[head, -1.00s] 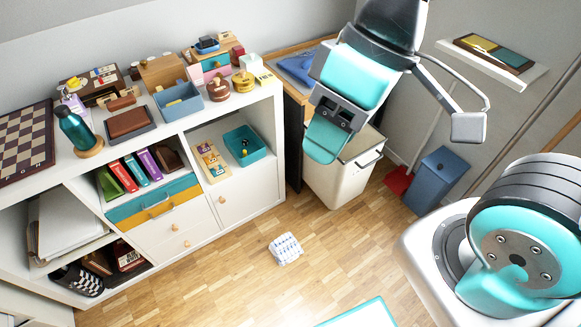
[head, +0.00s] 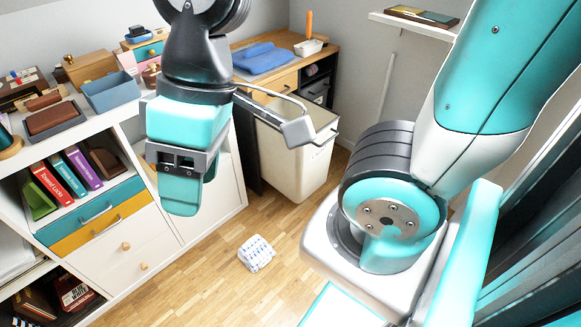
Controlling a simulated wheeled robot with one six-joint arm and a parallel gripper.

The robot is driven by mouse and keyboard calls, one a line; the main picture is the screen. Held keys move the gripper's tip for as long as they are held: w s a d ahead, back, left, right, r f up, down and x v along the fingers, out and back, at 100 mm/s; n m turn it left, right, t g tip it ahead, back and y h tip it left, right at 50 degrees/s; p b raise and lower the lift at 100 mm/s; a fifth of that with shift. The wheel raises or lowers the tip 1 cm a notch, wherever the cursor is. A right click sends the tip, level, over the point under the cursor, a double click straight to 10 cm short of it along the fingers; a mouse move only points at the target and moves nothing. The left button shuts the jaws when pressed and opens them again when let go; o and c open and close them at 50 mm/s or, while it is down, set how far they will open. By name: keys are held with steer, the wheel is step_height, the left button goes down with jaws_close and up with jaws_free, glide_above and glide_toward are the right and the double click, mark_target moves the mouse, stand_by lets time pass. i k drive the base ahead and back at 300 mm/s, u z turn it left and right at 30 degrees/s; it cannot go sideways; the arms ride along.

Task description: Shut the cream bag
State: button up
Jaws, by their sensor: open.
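A cream, open-topped bin-like thing (head: 292,165) stands on the floor beside the wooden desk. It is the only cream bag-like thing I see; I cannot tell whether it is a soft bag. Its top looks open, with a dark handle at its right rim. My arm's grey link hides part of its top. My gripper (head: 192,188) hangs in the air to its left in the picture, in front of the white shelf unit. Its teal fingers point down, open, with nothing seen between them, and appear apart from the bin.
The white shelf unit (head: 158,243) with teal and yellow drawers (head: 92,212) is at left. The wooden desk (head: 300,65) bears a blue cloth (head: 262,58).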

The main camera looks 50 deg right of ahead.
mark_target(297, 173)
steer(key=z, duration=1.5)
steer(key=k, duration=0.65)
steer(key=z, duration=0.4)
steer(key=i, duration=1.05)
steer(key=u, duration=0.5)
